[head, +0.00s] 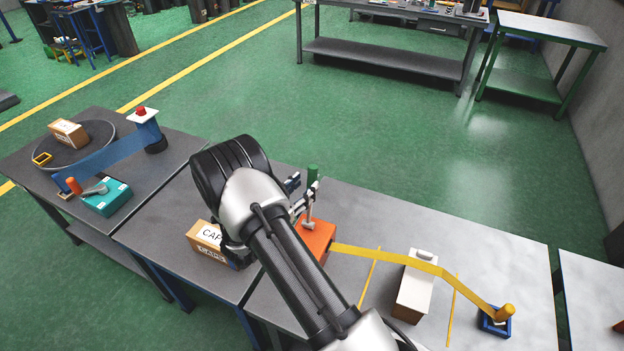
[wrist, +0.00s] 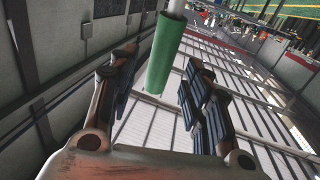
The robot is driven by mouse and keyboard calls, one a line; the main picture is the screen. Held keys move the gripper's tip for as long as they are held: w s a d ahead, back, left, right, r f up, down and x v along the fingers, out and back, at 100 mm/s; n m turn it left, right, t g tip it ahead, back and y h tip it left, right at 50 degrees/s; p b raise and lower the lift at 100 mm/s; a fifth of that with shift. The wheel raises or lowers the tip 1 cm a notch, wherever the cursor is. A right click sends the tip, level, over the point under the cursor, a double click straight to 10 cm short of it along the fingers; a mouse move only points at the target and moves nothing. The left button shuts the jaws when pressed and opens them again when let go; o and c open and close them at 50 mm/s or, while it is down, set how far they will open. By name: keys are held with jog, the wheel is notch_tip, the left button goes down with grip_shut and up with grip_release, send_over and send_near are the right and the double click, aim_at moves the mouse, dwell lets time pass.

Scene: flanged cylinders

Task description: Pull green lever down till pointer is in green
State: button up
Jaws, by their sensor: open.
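The green lever handle (head: 313,175) tops a pale upright rod (head: 309,206) rising from an orange box (head: 317,243) on the table, near the middle of the head view. My gripper (head: 297,190) is just left of the handle, its fingers partly hidden by my arm. In the wrist view my gripper (wrist: 158,78) is open. The green handle (wrist: 162,60) shows between its two fingers, with gaps on both sides; I cannot tell how deep it sits. I cannot make out a pointer or a green zone.
A cardboard box (head: 208,241) stands left of the orange box. A yellow strip (head: 390,258) runs right over a white-topped box (head: 416,288) to a blue base (head: 495,322). A teal box (head: 106,199) and a blue arm (head: 110,158) stand at left.

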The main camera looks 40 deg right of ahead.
aim_at(309, 181)
jog(key=x, duration=0.5)
grip_shut()
dwell(0.6)
